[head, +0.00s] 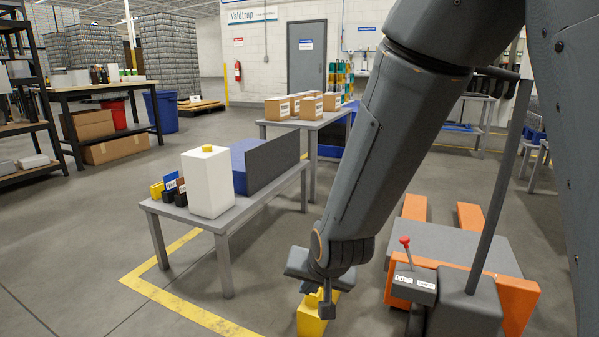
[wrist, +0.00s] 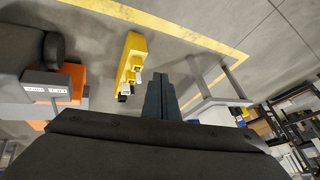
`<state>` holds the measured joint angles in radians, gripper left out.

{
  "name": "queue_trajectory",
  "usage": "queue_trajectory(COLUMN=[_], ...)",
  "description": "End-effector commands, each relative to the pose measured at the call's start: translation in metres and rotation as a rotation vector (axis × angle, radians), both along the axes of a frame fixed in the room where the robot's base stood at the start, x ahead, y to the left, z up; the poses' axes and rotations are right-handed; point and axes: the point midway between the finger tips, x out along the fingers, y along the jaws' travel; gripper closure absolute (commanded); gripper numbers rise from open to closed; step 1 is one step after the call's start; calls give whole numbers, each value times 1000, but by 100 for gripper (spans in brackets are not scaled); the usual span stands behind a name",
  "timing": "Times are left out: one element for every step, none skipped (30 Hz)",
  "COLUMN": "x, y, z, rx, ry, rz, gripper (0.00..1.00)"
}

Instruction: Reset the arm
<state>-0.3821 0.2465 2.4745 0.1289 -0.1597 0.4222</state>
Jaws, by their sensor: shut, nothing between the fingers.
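My gripper (head: 327,308) hangs at the end of my dark grey arm, low in the head view and right of the small grey table (head: 235,218). The wrist view shows my gripper's dark fingers (wrist: 161,92) together, with nothing between them. A yellow block-like thing (head: 309,320) shows just behind and below my gripper in the head view, partly hidden by it. The yellow thing also shows in the wrist view (wrist: 134,52), left of the fingers and apart from them, with small white and black parts.
An orange pallet jack (head: 518,300) stands at right. Cartons (head: 277,109) sit on a farther table. Open floor lies left of the yellow line (head: 190,312).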

Motion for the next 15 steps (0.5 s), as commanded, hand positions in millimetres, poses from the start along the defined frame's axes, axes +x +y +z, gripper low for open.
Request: queue_trajectory(x=[-25,-41,-61,-75,-88,-104,-115,-125,-138,-147,-156,-167,-176,-183,-193], y=[16,22,29,32,35,38,39,41,41,42,42,42,41,41,40], z=[10,13,17,20,22,26,28,31,33,36,38,41,43,45,48], rx=[-32,-54,-82,-102,-119,-139,-155,-167,-184,-197,-207,-222,-231,-241,-254], ry=[42,72,110,136,161,188,208,226,248,264,280,299,312,325,342], rz=[89,140,204,249,290,339,374,407,447,477,503,540,566,591,623], gripper=[100,100,100,100,100,100,100,100,100,100,100,100,100,100,100])
